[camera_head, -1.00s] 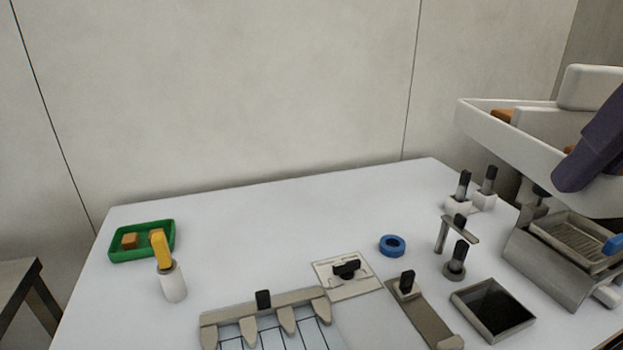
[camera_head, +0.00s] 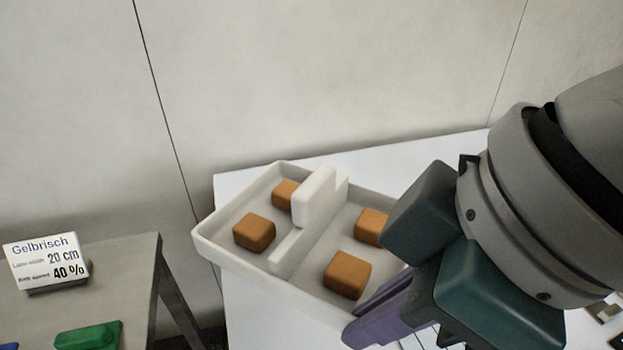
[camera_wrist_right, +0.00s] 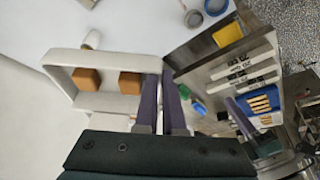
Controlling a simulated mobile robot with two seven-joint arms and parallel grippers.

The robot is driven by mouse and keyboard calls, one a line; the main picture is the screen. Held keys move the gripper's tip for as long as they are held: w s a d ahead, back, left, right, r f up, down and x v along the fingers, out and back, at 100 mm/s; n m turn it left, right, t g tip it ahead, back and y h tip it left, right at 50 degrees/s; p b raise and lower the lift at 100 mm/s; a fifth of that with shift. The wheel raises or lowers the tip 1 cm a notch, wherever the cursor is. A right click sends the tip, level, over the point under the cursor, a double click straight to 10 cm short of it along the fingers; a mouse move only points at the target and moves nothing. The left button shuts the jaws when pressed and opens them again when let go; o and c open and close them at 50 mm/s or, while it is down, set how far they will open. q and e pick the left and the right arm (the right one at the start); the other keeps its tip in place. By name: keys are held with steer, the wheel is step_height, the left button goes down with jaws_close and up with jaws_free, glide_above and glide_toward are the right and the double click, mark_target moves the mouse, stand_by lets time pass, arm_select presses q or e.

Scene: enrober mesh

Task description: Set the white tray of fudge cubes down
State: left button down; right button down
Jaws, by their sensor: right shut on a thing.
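The white tray (camera_head: 265,284) hangs in the middle of the head view, in front of the white table's left part. It has a low divider with a raised upright handle (camera_head: 316,195). Several brown fudge cubes (camera_head: 347,274) lie in it on both sides of the divider. My right gripper (camera_head: 378,312) is shut on the tray's near right wall, with its purple fingers at the rim. In the right wrist view, the tray (camera_wrist_right: 62,72) is beside the fingers (camera_wrist_right: 160,82), with two cubes visible. The tray's underside and any contact below are hidden. My left gripper is out of view.
The white table (camera_head: 430,152) shows bare behind the tray; much of it is hidden by the tray and my right arm. A grey side table (camera_head: 120,270) at left holds a printed sign (camera_head: 45,262) and a green item (camera_head: 88,336). A gap separates the tables.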

steer(key=f+b, duration=0.1)
steer(key=f, duration=0.4)
steer(key=f+b, duration=0.1)
steer(key=f, duration=0.5)
steer(key=f+b, duration=0.1)
steer(key=f, duration=0.4)
steer(key=shift+s+a+f, duration=0.2)
steer(key=shift+a+f, duration=0.05)
steer(key=shift+f, duration=0.15)
step_height(320, 180, down, 4)
steer(key=shift+r+b, duration=0.25)
steer(key=shift+b, duration=0.4)
steer(key=shift+f, duration=0.1)
steer(key=shift+f, duration=0.15)
steer(key=c, duration=1)
jaws_free()
